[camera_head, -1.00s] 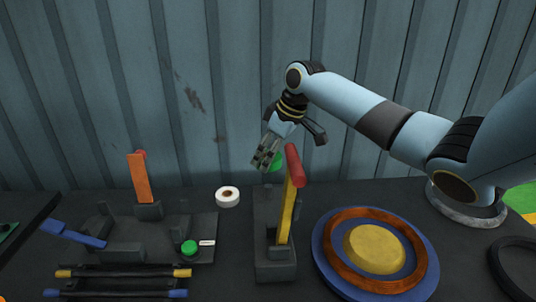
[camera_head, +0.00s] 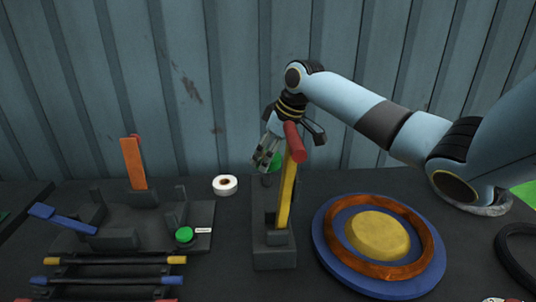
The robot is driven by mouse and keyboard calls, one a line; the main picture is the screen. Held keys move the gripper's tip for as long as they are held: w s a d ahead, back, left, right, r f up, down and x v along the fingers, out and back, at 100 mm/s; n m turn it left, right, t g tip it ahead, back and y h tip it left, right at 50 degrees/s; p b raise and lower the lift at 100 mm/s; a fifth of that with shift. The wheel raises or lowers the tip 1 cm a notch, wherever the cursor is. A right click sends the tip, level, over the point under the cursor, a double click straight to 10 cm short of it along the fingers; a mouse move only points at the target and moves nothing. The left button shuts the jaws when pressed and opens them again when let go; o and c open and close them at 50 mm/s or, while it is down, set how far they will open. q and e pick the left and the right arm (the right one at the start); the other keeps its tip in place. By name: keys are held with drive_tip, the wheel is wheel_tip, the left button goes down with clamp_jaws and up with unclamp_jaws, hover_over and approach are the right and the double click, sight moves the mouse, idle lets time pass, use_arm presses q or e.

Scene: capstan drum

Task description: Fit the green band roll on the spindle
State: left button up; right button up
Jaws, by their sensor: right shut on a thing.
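My right gripper (camera_head: 264,160) points down at the middle of the bench, just behind and left of the upright yellow lever (camera_head: 286,195) with its red handle. It is shut on the green band roll (camera_head: 275,163), of which only a small part shows beside the fingers and lever. The roll is held above the bench. I cannot tell which part is the spindle; the lever and gripper may hide it. My left gripper is not in view.
A white roll (camera_head: 225,185) lies on the bench left of the lever block (camera_head: 273,250). A blue, orange and yellow disc (camera_head: 327,243) lies to the right. An orange lever (camera_head: 133,165), a green button (camera_head: 184,235) and bars (camera_head: 110,260) are at left. The corrugated wall (camera_head: 180,60) stands behind.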

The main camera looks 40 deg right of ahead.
sight(268, 184)
drive_tip(key=shift+f+b, duration=0.45)
drive_tip(key=shift+f, duration=0.15)
drive_tip(key=shift+f+b, duration=0.75)
drive_tip(key=shift+f, duration=1.35)
drive_tip(key=shift+f, duration=0.4)
drive_tip(key=o, duration=1.3)
drive_tip(key=v, duration=1.2)
